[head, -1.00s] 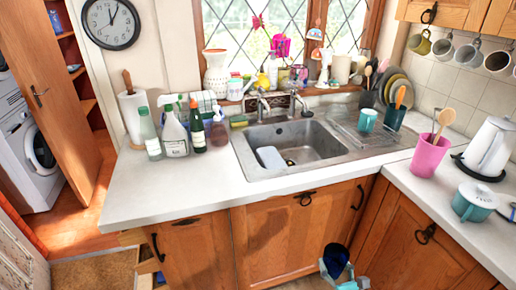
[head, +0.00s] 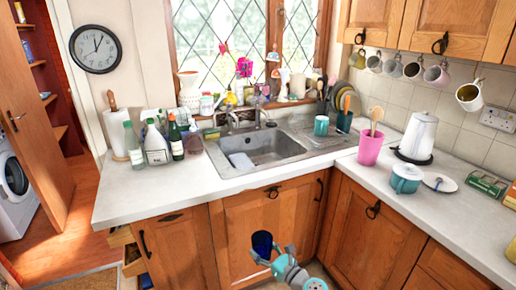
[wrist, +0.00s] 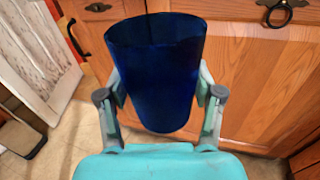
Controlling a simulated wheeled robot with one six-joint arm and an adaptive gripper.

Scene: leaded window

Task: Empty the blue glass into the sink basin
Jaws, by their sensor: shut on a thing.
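The blue glass (head: 262,243) is dark blue and stands about upright in my gripper (head: 276,255), low in front of the cabinet doors below the counter. In the wrist view the glass (wrist: 158,75) sits between both fingers of my gripper (wrist: 160,105), which are shut on its sides. The inside of the glass is too dark to tell what it holds. The sink basin (head: 270,151) is grey metal, set in the counter above and beyond the glass. A pale block-like thing lies in the basin at its left.
The white counter (head: 150,192) edge lies between glass and basin. Several bottles (head: 155,145) stand left of the sink, and a tap (head: 258,120) rises behind it. A teal mug (head: 321,125) stands on the drainer; a pink cup (head: 370,147) stands to the right.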

